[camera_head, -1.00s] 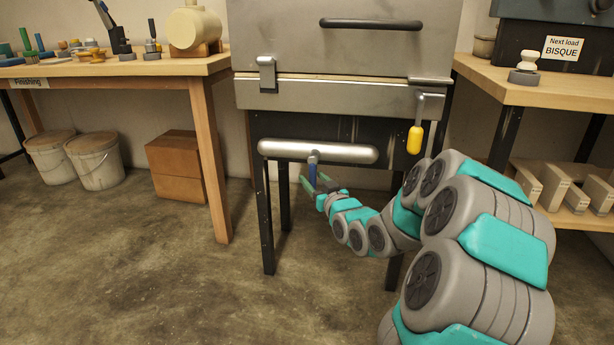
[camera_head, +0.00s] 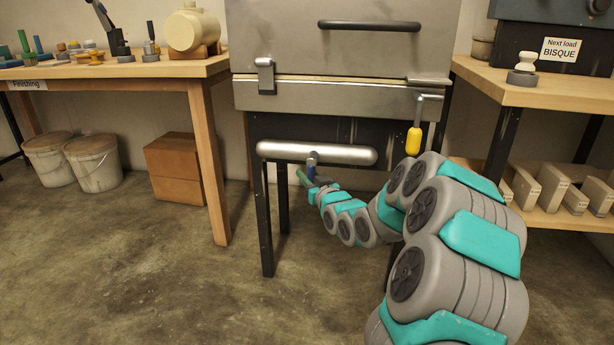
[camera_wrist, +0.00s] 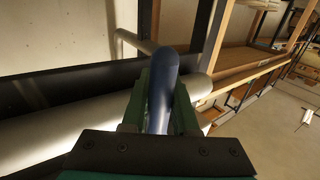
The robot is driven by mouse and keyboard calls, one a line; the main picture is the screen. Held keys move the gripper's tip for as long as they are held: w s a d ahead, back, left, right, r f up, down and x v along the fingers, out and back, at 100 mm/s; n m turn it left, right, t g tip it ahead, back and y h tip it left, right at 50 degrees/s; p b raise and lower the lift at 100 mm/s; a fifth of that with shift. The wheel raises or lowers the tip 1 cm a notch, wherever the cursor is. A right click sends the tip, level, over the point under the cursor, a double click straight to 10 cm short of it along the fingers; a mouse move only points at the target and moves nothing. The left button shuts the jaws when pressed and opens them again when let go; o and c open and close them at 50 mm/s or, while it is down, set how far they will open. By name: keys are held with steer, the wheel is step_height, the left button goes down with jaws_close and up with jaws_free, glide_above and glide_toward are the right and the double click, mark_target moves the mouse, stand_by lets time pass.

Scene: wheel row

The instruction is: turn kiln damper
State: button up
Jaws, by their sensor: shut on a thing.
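A short blue lever (camera_head: 312,159) hangs from a horizontal silver pipe (camera_head: 345,154) under the kiln (camera_head: 300,40). In the wrist view the blue lever (camera_wrist: 163,84) stands between my two green fingers, with the silver pipe (camera_wrist: 45,136) behind it. My gripper (camera_head: 309,180) is shut on the lower part of the blue lever. The lever's lower end is hidden by the fingers. The lever looks about upright in the head view.
A yellow grip (camera_head: 413,141) hangs on a rod at the kiln's right, just above my arm. Dark kiln legs (camera_head: 265,225) stand left of my gripper. A wooden table (camera_head: 165,68) is at left and a shelf (camera_head: 560,93) at right. The floor at front left is clear.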

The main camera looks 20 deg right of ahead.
jaws_close()
stand_by(0.9)
